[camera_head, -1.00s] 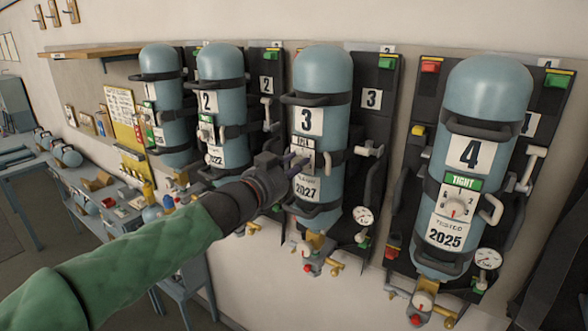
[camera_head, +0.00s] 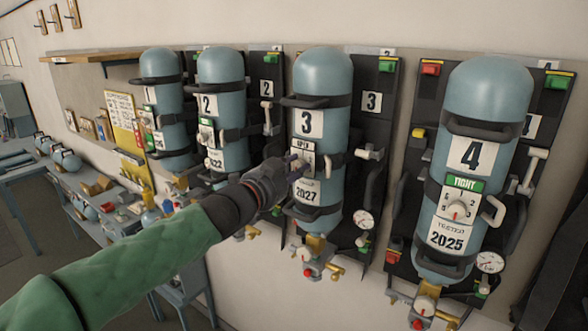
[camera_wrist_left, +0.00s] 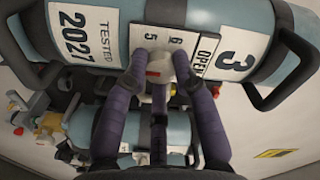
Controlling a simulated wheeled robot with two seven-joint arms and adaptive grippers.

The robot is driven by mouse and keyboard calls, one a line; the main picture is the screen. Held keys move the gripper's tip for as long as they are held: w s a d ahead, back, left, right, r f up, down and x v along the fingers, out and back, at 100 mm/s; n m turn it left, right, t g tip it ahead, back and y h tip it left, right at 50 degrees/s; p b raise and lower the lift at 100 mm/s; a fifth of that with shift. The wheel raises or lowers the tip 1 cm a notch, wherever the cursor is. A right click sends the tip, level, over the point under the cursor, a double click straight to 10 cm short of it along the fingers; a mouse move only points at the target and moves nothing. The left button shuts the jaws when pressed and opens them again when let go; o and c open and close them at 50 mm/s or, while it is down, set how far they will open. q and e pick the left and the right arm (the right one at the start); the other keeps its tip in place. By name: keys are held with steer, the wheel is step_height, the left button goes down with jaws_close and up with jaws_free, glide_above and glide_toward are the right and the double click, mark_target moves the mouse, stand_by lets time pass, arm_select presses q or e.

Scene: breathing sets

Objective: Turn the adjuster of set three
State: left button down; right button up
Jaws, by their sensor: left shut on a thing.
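Set three (camera_head: 322,100) is a blue-grey cylinder on a dark backplate, marked 3 and 2027. Its adjuster is a small knob on a white numbered plate on the cylinder's front; in the left wrist view the pale adjuster (camera_wrist_left: 158,68) sits between my fingertips, beside the digits 5 and 6. A label reading OPEN (camera_wrist_left: 206,52) is next to the plate. My left gripper (camera_head: 296,166) reaches in from the left and is shut on the adjuster; its purple fingers (camera_wrist_left: 160,65) lie on both sides of it. The fingers hide part of the dial. My right gripper is not in view.
Set four (camera_head: 485,95) stands to the right, with a TIGHT label and a dial. Sets two (camera_head: 220,75) and one (camera_head: 160,70) stand to the left. A handle (camera_head: 369,153) sticks out right of set three, above a round gauge (camera_head: 363,219).

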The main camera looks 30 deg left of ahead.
arm_select(q)
steer(key=c, duration=1)
jaws_free()
steer(key=shift+s, duration=0.1)
steer(key=s, duration=0.8)
steer(key=s+a, duration=0.1)
steer(key=s, duration=0.2)
steer(key=shift+s, duration=0.4)
